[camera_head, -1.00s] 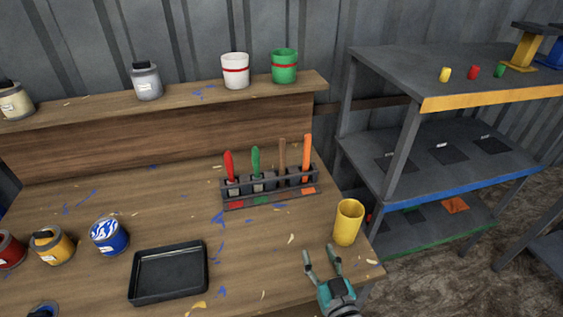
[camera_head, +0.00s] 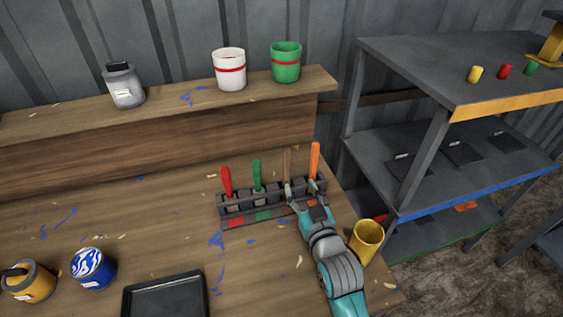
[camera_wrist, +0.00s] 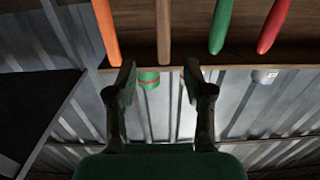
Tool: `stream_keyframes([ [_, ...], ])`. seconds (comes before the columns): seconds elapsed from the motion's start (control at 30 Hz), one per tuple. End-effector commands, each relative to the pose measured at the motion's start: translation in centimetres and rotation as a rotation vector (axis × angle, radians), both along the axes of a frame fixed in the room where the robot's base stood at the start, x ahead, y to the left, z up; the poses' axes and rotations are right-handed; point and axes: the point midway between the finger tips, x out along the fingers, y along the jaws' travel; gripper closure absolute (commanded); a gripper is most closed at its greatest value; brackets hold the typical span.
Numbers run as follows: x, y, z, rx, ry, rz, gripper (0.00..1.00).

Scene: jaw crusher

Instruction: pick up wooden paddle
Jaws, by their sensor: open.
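The wooden paddle (camera_head: 287,162) is a plain brown stick standing upright in the dark rack (camera_head: 235,208) on the workbench, between a green-handled tool and an orange-handled one. Its lower part is hidden by the rack and my gripper. My gripper (camera_head: 302,189) is open and empty at the rack's right half, close to the paddle in the head view. In the wrist view the paddle (camera_wrist: 163,32) lines up with the gap between my open fingers (camera_wrist: 161,80), and its visible end is just above the fingertips. I cannot tell whether anything touches.
The orange tool (camera_head: 314,160) stands close on the paddle's right. The green (camera_head: 257,172) and red (camera_head: 226,181) tools stand to its left. A yellow cup (camera_head: 367,240) is beside my arm. A black tray (camera_head: 165,284) lies at the front; the bench left of the rack is mostly clear.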

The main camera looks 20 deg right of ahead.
Motion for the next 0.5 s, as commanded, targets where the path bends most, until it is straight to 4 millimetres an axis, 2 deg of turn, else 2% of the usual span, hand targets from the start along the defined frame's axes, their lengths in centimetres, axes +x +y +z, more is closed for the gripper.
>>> stream_keyframes([
  [0.13,1.0,0.0,0.1,0.0,-0.002,0.0,0.48],
  [0.4,4.7,0.0,0.1,0.0,-0.002,0.0,0.48],
  [0.5,5.4,0.1,0.1,0.0,-0.002,0.0,0.48],
])
